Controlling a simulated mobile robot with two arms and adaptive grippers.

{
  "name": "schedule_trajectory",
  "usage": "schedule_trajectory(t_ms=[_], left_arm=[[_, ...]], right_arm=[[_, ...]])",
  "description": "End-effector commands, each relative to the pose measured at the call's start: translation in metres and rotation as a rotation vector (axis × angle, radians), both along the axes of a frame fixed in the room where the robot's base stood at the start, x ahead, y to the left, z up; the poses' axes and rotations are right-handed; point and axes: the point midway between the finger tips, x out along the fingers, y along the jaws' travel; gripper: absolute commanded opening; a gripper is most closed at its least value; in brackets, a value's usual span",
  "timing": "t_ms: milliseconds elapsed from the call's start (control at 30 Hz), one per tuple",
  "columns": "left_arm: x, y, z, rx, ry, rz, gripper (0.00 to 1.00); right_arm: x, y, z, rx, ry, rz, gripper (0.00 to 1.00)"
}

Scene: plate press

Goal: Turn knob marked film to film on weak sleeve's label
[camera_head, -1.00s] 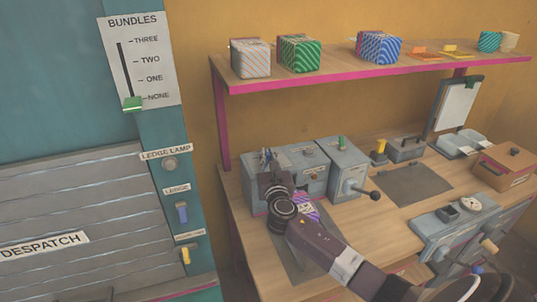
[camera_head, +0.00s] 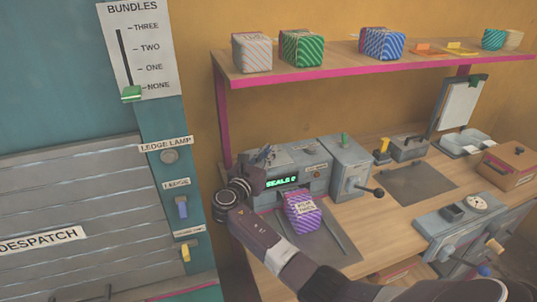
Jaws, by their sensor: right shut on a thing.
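My right gripper (camera_head: 266,160) is at the left part of the grey machine (camera_head: 315,166) on the bench. It is shut on a knob there, which the fingers and wrist hide almost wholly; its marking and setting cannot be read. A green lit display on the machine reads "SEALS 0". A purple striped packet (camera_head: 303,213) with a pale label stands on the grey mat (camera_head: 330,244) before the machine. The label's print is too small to read. My left gripper is not in view.
A lever with a dark ball (camera_head: 378,192) juts from the machine's right side. Patterned boxes (camera_head: 302,48) stand on the pink-edged shelf (camera_head: 370,69) above. A box with a dial (camera_head: 475,204) is at the right. The bench between is mostly clear.

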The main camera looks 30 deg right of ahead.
Motion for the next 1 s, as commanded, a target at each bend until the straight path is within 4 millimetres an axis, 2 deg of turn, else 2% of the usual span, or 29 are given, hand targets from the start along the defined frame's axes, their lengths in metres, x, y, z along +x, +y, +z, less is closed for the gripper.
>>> schedule_trajectory(t_ms=[367,400,533,833,1000], left_arm=[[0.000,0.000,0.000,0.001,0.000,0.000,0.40],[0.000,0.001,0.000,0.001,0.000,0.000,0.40],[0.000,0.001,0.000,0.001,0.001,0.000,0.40],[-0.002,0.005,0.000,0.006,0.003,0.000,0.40],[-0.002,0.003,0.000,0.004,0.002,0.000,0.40]], right_arm=[[0.000,0.000,0.000,0.000,0.000,-0.003,0.00],[0.000,0.000,0.000,0.000,0.000,-0.003,0.14],[0.000,0.000,0.000,0.000,0.000,-0.002,0.27],[0.000,0.000,0.002,0.001,-0.001,-0.002,0.27],[0.001,0.000,0.024,0.002,-0.006,-0.001,0.27]])
